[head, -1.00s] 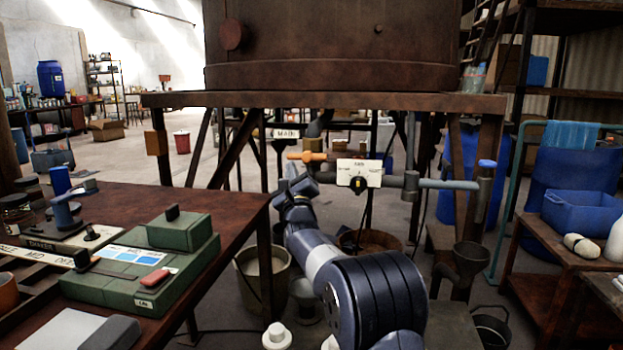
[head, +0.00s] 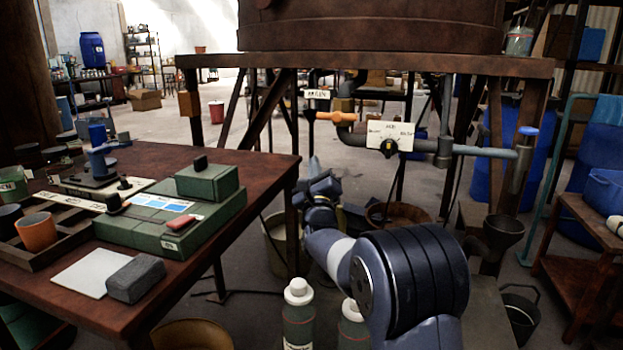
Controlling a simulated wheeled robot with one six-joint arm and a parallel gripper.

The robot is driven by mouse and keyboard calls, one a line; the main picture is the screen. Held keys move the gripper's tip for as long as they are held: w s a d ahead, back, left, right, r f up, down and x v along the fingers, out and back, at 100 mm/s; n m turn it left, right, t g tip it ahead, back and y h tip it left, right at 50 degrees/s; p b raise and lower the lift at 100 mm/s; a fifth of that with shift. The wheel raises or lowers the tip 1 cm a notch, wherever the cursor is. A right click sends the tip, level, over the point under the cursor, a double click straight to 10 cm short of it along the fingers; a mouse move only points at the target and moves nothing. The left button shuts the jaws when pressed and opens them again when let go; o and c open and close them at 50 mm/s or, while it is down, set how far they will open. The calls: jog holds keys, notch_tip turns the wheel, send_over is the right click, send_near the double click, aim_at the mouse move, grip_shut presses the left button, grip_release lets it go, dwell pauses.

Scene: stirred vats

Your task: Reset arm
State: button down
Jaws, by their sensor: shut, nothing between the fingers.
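My arm rises from the bottom right of the head view, dark blue and grey. It bends away toward the vat stand. My gripper (head: 315,165) is at its far end, small and dark, below and left of the orange-handled valve (head: 337,116). It is shut with nothing visible in it and appears apart from the pipework. The wrist hides part of the gripper. A white dial plate (head: 390,137) with a black knob sits on the pipe to the right of the orange handle.
The brown vat (head: 370,28) stands on a steel frame (head: 365,62). A workbench (head: 262,172) at left carries a green box (head: 170,222), a grey block (head: 135,278) and an orange cup (head: 37,232). White-capped bottles (head: 298,318) stand below my arm. A black bucket (head: 520,318) is at right.

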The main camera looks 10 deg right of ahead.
aim_at(339, 115)
jog(key=shift+s+a+f, duration=0.3)
jog(key=shift+s+f, duration=0.2)
jog(key=shift+s, duration=0.25)
jog(key=shift+s+a+f, duration=0.25)
jog(key=shift+s+f, duration=0.25)
jog(key=shift+s, duration=0.2)
jog(key=w+d+r+p, duration=0.3)
jog(key=w+r, duration=0.5)
jog(key=r, duration=0.1)
jog(key=shift+w+d+r, duration=0.2)
jog(key=shift+w+r, duration=0.05)
jog(key=shift+f, duration=0.15)
